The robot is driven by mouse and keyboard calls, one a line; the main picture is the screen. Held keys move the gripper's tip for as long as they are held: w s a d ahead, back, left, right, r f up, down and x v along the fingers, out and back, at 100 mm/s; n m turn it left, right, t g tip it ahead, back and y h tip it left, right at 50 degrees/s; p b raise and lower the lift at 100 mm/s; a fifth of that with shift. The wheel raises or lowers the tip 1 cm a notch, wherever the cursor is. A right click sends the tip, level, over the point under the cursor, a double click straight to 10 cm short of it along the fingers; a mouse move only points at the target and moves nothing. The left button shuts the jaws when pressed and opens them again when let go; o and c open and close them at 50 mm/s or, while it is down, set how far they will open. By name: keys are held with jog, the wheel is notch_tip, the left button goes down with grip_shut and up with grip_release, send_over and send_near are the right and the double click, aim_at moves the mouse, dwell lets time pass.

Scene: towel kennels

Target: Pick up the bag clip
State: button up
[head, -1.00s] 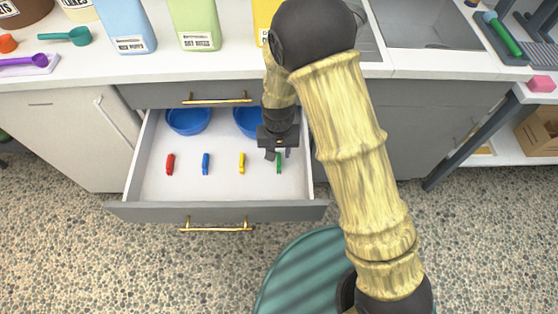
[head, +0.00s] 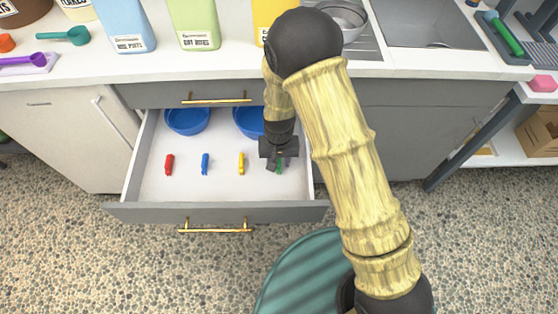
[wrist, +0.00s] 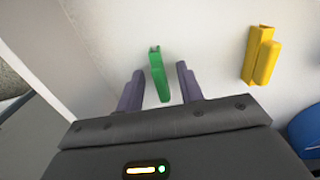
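Several bag clips lie in a row in the open drawer (head: 225,190): a red clip (head: 169,165), a blue clip (head: 205,164), a yellow clip (head: 241,163) and a green clip (head: 281,166). My gripper (head: 279,167) is low in the drawer at the green clip, which it partly hides in the head view. In the wrist view the green clip (wrist: 158,74) stands between the two fingers of my gripper (wrist: 160,82), with a gap on both sides. The gripper is open. The yellow clip (wrist: 261,55) lies to the right there.
Blue bowls (head: 187,121) sit at the back of the drawer. The drawer's right wall is close to my gripper. The counter (head: 90,66) above holds bags, scoops (head: 64,36) and a sink.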

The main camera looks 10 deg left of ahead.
aim_at(279, 160)
grip_shut()
jog(key=shift+r, duration=0.1)
notch_tip(279, 160, up, 10)
jog(key=shift+f+p, duration=0.1)
jog(key=shift+p, duration=0.8)
